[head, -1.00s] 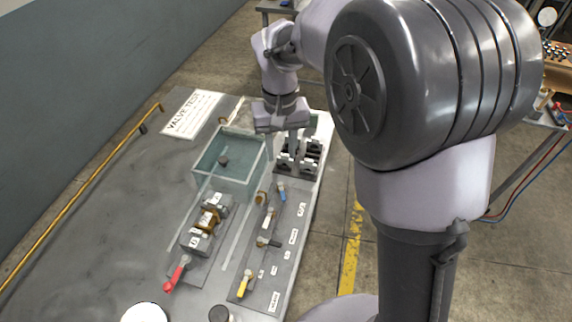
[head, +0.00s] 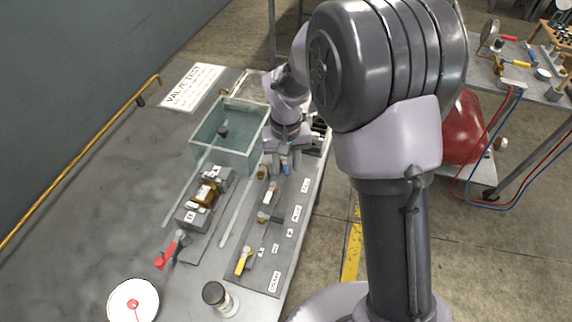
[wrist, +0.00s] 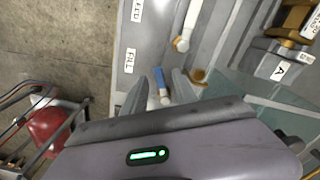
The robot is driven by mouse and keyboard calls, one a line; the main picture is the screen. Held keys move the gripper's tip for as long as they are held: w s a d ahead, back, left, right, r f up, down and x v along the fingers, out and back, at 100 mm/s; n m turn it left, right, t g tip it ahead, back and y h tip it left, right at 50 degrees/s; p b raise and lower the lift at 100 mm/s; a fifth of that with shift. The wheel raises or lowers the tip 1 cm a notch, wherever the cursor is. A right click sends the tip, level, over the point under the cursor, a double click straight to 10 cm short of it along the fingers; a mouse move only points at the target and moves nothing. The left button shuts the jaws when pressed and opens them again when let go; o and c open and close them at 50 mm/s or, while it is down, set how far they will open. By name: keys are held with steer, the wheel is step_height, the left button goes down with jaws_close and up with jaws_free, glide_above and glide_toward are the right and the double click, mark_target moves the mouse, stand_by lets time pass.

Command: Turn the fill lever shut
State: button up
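The fill lever is a small blue-handled lever (head: 285,169) near the far right end of the valve panel (head: 255,275). In the wrist view the blue handle (wrist: 159,78) stands beside a label (wrist: 129,60) reading FILL. My gripper (wrist: 158,92) is open, with one finger on each side of the blue handle; whether either finger touches it I cannot tell. In the head view my gripper (head: 286,163) hides part of the lever.
A glass tank (head: 228,150) stands left of my gripper. Nearer along the panel are a white-handled lever (head: 271,193) and a yellow lever (head: 243,262). A red lever (head: 168,252), a round gauge (head: 133,301) and a black-capped jar (head: 216,297) are at the near left.

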jaws_close()
steer(key=shift+a, duration=0.1)
steer(key=m, duration=0.2)
steer(key=a+m, duration=0.1)
steer(key=m, duration=0.2)
steer(key=shift+w+a+m, duration=0.15)
steer(key=shift+a+m, duration=0.15)
steer(key=shift+a, duration=0.05)
jaws_free()
